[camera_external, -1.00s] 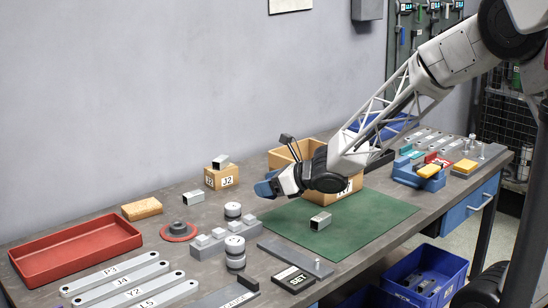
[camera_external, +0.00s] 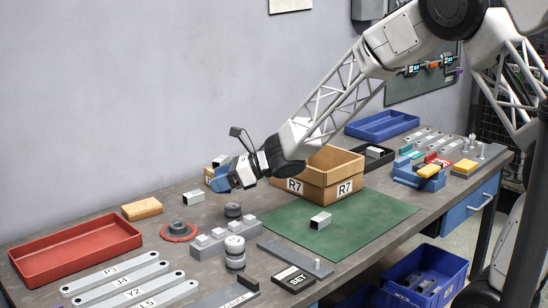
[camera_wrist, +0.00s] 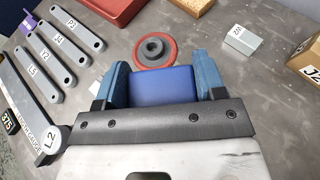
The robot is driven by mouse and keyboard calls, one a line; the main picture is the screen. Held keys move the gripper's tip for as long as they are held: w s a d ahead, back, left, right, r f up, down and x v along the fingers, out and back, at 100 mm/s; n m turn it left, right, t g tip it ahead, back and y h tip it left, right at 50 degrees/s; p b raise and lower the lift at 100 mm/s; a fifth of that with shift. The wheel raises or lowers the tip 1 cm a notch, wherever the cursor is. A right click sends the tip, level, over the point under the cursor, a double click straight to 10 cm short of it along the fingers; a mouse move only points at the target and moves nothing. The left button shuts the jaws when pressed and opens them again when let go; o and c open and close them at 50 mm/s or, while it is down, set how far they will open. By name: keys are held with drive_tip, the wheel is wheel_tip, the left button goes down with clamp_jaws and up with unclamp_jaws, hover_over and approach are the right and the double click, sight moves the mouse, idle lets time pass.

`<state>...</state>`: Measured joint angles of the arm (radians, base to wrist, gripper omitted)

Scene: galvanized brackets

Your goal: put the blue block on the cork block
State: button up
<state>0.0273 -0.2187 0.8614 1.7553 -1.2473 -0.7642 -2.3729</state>
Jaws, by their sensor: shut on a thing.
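A blue block (camera_wrist: 161,86) is between the two blue fingers of my gripper (camera_wrist: 161,80) in the wrist view, and the jaws are shut on it. In the external view my gripper (camera_external: 218,181) is over the table, to the right of the cork block; the held block cannot be told apart from the blue fingers there. The tan cork block (camera_external: 142,208) lies flat behind the red tray's right end, with its top bare. It also shows at the top edge of the wrist view (camera_wrist: 190,6), partly cut off.
A red tray (camera_external: 75,250) lies left of the cork block. A grey square tube (camera_external: 192,198) lies between cork and gripper.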

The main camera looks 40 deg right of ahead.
drive_tip(key=shift+w+a+f+n+g+y, duration=0.7)
drive_tip(key=shift+w+a, duration=0.5)
drive_tip(key=shift+a, duration=0.4)
drive_tip(key=shift+w+a+f+n+g+y, duration=0.45)
drive_tip(key=shift+w+a+n+g, duration=0.45)
drive_tip(key=shift+w+a, duration=0.55)
drive_tip(key=shift+w+a+f+n+g+y, duration=0.45)
drive_tip(key=shift+w+a+f+n+g, duration=0.45)
drive_tip(key=shift+a, duration=0.9)
drive_tip(key=shift+w+r, duration=0.1)
drive_tip(key=shift+r, duration=0.1)
drive_tip(key=shift+w, duration=0.1)
hover_over(138, 205)
drive_tip(key=shift+f, duration=0.75)
drive_tip(key=shift+f, duration=0.1)
drive_tip(key=shift+f, duration=1.65)
drive_tip(key=shift+f, duration=0.15)
